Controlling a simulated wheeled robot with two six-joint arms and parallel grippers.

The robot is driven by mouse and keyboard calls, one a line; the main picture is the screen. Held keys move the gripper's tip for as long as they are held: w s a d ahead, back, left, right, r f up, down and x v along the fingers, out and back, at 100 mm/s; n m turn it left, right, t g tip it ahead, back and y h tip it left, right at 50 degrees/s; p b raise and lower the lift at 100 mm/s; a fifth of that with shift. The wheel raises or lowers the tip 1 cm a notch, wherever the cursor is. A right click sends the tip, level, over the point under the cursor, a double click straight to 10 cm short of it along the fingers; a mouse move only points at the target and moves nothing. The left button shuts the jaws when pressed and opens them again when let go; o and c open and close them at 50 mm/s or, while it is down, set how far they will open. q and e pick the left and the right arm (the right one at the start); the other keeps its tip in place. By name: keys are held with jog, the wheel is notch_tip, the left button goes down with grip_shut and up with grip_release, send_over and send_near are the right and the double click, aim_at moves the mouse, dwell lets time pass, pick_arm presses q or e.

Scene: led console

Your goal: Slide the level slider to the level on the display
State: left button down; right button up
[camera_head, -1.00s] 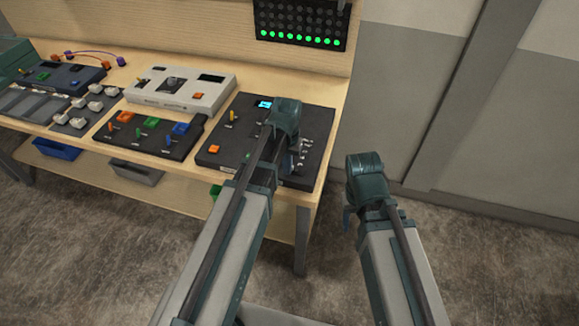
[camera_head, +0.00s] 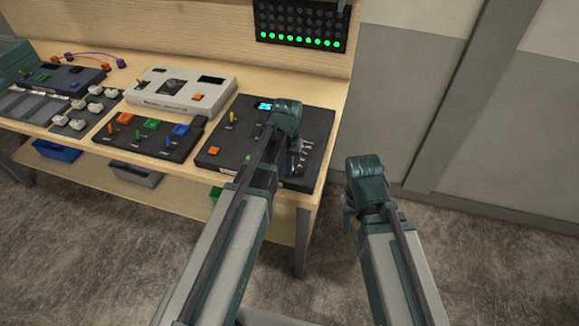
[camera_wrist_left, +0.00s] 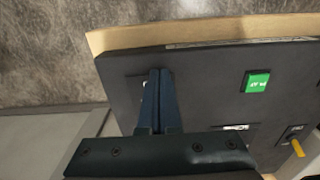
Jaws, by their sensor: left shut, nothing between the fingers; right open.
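The dark console (camera_head: 222,163) lies at the right end of the bench. Its small cyan display (camera_head: 265,105) is lit, but the reading is too small to make out. White level marks (camera_head: 306,150) run along its right part. My left gripper (camera_head: 291,168) is low over this right part; in the left wrist view its fingers (camera_wrist_left: 157,98) are shut with nothing between them. The slider's knob cannot be made out and may be hidden by the fingers; I cannot tell whether they touch it. My right gripper (camera_head: 347,222) is open and empty, off the bench's right side.
The console also carries a yellow lever (camera_head: 232,118), an orange button (camera_head: 214,150) and a green button (camera_wrist_left: 257,82). An LED panel (camera_head: 300,24) above shows a green bottom row. A three-switch box (camera_head: 145,140) and a pale console (camera_head: 180,90) stand to the left.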

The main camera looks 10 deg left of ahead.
pick_arm(q)
jog(key=shift+w+d, duration=0.1)
jog(key=shift+w, duration=1.45)
jog(key=shift+s, duration=0.1)
jog(key=shift+s+r+p, duration=0.5)
jog(key=shift+s+p, duration=0.05)
jog(key=shift+s, duration=0.05)
notch_tip(320, 180, up, 7)
jog(key=p, duration=0.7)
